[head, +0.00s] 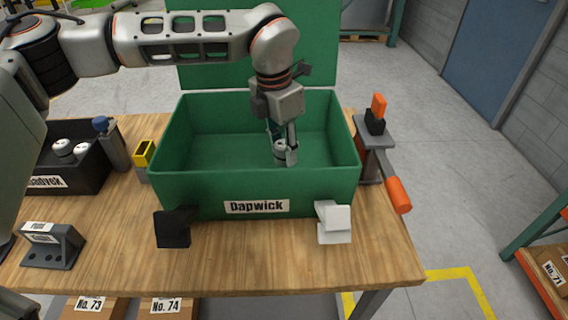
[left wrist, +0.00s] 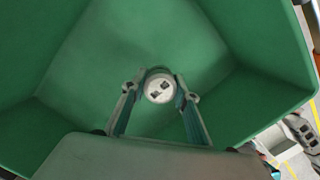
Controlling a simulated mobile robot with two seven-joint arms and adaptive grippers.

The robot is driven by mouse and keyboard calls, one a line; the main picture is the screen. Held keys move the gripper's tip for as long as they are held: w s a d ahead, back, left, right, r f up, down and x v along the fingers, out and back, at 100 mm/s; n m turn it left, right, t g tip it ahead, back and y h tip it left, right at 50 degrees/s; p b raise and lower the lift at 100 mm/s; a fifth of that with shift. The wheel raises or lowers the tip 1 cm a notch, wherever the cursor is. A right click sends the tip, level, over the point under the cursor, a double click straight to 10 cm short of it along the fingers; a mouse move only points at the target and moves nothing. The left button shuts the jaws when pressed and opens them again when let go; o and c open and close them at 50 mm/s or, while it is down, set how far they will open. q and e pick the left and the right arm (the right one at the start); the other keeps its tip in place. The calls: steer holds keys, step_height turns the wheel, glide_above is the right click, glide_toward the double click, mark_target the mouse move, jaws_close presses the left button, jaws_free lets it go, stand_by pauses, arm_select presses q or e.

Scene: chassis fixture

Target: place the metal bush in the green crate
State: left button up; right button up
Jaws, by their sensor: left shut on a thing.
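The green crate (head: 195,196) labelled "Dapwick" stands open on the wooden table, its lid raised behind it. My left gripper (head: 284,152) reaches down inside the crate, right of its middle. It is shut on the metal bush (head: 279,147), a small pale round piece with dark marks on its end. In the left wrist view the bush (left wrist: 159,88) sits between the two fingertips, with the green crate walls (left wrist: 250,85) around it. I cannot tell whether the bush touches the crate floor.
A black bin (head: 95,178) with similar round pieces stands at the left. A yellow block (head: 144,153) and a blue-topped post (head: 103,125) are beside it. An orange-handled clamp (head: 398,195) is right of the crate. Black (head: 172,229) and white (head: 334,222) brackets stand in front.

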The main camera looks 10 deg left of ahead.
mark_target(284, 164)
arm_select(q)
steer(key=shift+f, duration=2.25)
steer(key=shift+f, duration=0.15)
steer(key=o, duration=1.3)
steer(key=shift+c, duration=0.2)
steer(key=r, duration=0.8)
steer(key=s+a+r, duration=0.1)
steer(key=r, duration=0.3)
steer(key=shift+r+p, duration=0.1)
steer(key=shift+p, duration=0.2)
